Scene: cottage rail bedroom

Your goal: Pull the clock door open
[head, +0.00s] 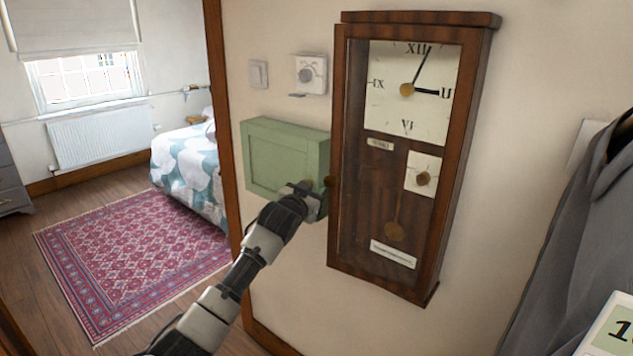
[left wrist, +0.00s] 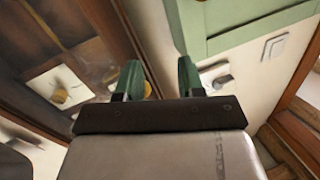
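The wall clock has a dark wooden case (head: 455,150) and a glazed front door (head: 341,130) that looks shut. A small dark knob (head: 330,181) sits on the door's left edge. My left gripper (head: 314,188) is just left of the knob, in front of the green wall cabinet. In the left wrist view my left gripper (left wrist: 159,78) has its two green fingers apart, with wall between them. The clock's door (left wrist: 105,35) is to their left there. I cannot tell whether the fingers touch the knob. My right gripper is not in view.
The green cabinet (head: 285,150) hangs close behind my left gripper. A thermostat (head: 308,74) and a light switch (head: 258,74) are above it. A grey coat (head: 585,230) hangs at the right. A doorway at left opens onto a rug (head: 135,260) and bed (head: 190,165).

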